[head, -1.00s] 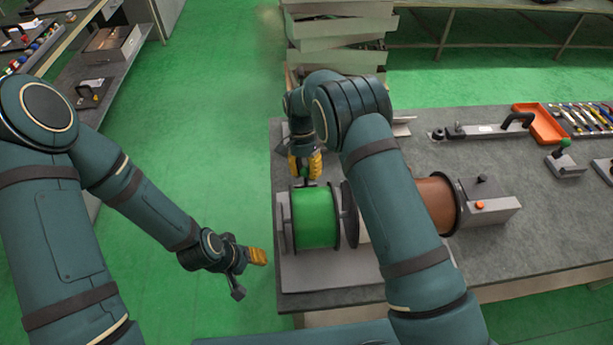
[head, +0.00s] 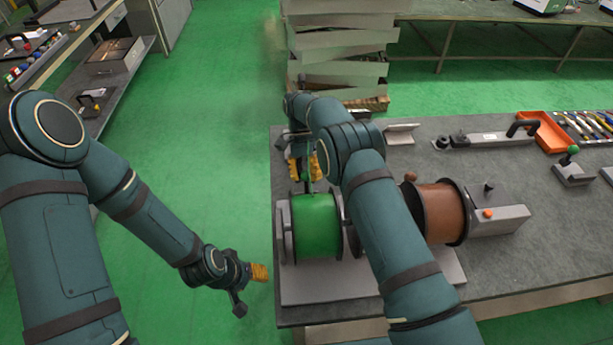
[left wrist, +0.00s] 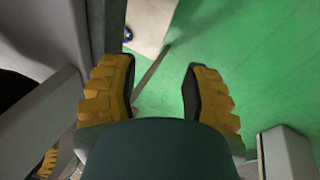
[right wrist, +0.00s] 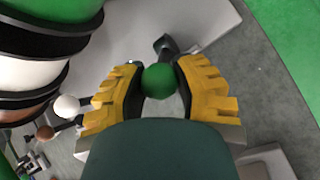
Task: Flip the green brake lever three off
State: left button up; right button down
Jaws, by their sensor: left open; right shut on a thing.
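The green brake lever's round green knob (right wrist: 159,81) sits between the yellow fingers of my right gripper (right wrist: 152,78) in the right wrist view. That gripper is shut on the knob. In the head view my right gripper (head: 306,168) points down just behind the green spool (head: 315,226), at the table's left end. My left gripper (head: 259,272) hangs over the floor left of the table. Its fingers are apart with nothing between them in the left wrist view (left wrist: 160,85).
A white knob (right wrist: 67,106) and a brown knob (right wrist: 44,132) stand beside the held one. The brown spool (head: 440,212) is to the right; my right arm hides the spool between. Another green-knobbed lever (head: 572,151) and an orange tray (head: 545,132) are at right.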

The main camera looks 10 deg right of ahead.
pick_arm(q)
jog(key=c, duration=0.4)
jog(key=shift+w, duration=0.4)
grip_shut()
jog(key=m+g+h, duration=0.1)
jog(key=m+h, duration=1.3)
jog(key=m, duration=2)
send_near(307, 184)
notch_tip(307, 184, up, 2)
jog(key=s+a, duration=0.2)
jog(key=d, duration=1)
jog(key=shift+w+d, duration=0.1)
jog(key=shift+w, duration=0.15)
